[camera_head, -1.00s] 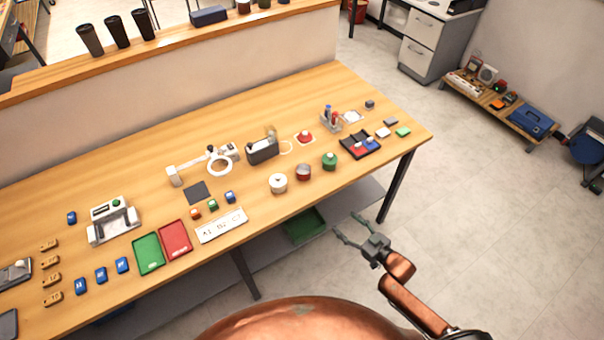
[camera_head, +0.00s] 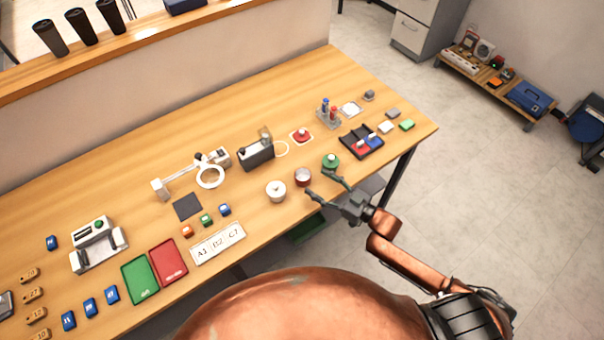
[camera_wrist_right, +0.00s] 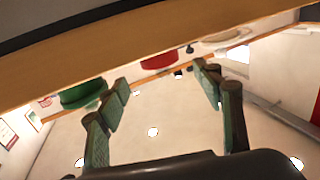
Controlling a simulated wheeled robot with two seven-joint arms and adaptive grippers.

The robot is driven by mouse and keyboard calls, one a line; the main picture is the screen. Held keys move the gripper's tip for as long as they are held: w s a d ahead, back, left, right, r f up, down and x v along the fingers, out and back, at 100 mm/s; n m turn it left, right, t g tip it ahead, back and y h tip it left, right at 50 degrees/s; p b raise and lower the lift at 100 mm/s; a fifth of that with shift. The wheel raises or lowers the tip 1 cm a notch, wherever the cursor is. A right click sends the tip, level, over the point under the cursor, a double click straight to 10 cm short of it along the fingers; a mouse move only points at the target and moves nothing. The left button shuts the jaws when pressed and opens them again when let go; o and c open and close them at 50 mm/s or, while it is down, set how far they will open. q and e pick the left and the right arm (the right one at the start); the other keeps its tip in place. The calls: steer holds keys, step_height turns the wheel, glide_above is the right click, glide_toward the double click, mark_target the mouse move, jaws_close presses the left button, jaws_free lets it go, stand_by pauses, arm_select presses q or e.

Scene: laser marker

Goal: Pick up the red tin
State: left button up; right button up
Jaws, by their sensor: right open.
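The red tin (camera_head: 303,178) stands near the table's front edge, between a white tin (camera_head: 276,191) and a green tin (camera_head: 331,161). My right gripper (camera_head: 318,184) is open and empty, at the table's front edge just right of the red tin, with its fingers pointing towards the tins. In the right wrist view the red tin (camera_wrist_right: 158,61) shows beyond the spread fingers (camera_wrist_right: 162,76), partly cut off by the table edge. The green tin (camera_wrist_right: 82,94) is by the left finger, and the white tin (camera_wrist_right: 226,39) is beyond the right finger. My left gripper is out of view.
A black tray (camera_head: 362,142) with red and blue pieces lies behind the green tin. A label plate (camera_head: 218,243) and small coloured blocks lie left of the white tin. A magnifier lamp (camera_head: 210,176) stands farther back.

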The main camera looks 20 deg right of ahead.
mark_target(310, 178)
steer(key=shift+x, duration=1.15)
steer(key=x, duration=0.3)
steer(key=shift+w+a+f, duration=0.2)
steer(key=shift+a+f, duration=0.05)
steer(key=shift+w+a, duration=0.2)
steer(key=shift+w, duration=0.05)
steer(key=c, duration=1.3)
arm_select(q)
steer(key=shift+s+f, duration=0.1)
steer(key=shift+s, duration=0.75)
arm_select(e)
steer(key=shift+r, duration=0.1)
